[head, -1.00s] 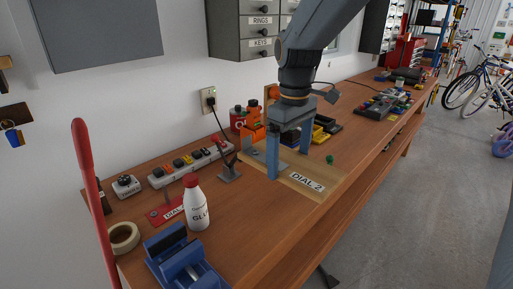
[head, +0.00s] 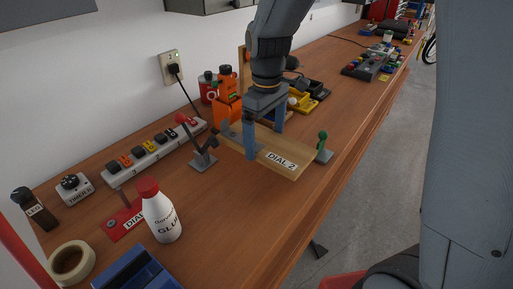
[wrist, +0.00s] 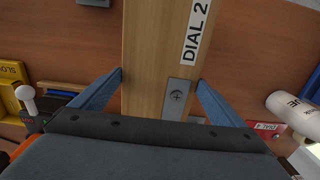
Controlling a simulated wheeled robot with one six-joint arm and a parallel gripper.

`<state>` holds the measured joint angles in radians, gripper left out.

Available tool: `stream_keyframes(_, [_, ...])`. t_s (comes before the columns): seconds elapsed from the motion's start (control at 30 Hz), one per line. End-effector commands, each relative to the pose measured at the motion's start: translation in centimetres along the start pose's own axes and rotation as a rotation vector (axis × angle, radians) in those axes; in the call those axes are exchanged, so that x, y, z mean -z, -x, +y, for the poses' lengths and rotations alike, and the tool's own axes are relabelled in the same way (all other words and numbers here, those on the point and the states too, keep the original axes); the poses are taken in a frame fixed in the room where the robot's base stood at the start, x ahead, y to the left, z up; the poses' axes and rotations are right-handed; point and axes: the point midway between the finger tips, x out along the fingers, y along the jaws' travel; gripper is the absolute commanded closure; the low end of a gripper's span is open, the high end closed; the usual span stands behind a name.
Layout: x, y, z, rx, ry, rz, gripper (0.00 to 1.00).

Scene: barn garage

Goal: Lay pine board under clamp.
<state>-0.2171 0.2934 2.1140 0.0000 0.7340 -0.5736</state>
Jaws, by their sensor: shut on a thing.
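The pale pine board (head: 290,149), labelled DIAL 2, has a small metal plate near my gripper. My gripper (head: 265,143) is shut on it, one finger on each long edge. The wrist view shows the board (wrist: 145,60) running between both fingertips (wrist: 160,80). The board is level, at or just above the bench; I cannot tell whether it touches. A dark grey clamp-like fixture (head: 203,159) stands by its left end, lever raised. A green-knobbed fixture (head: 323,148) on a grey base stands close to its right end. The task does not name which is the clamp.
A glue bottle (head: 160,215), red plate (head: 124,226), tape roll (head: 71,262) and blue vice-like block (head: 135,275) stand at the left front. A power strip (head: 155,155) lies along the wall. Orange items and yellow bins (head: 312,97) stand behind my gripper.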

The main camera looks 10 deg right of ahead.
Motion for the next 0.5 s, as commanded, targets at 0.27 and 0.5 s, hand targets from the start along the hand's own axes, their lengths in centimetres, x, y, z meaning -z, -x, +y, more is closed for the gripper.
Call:
stream_keyframes(0.27, [0.0,-2.7,-0.1,0.001,0.002,-0.002,0.39])
stream_keyframes(0.5, [-0.1,-5.7,0.0,0.001,0.0,-0.002,0.39])
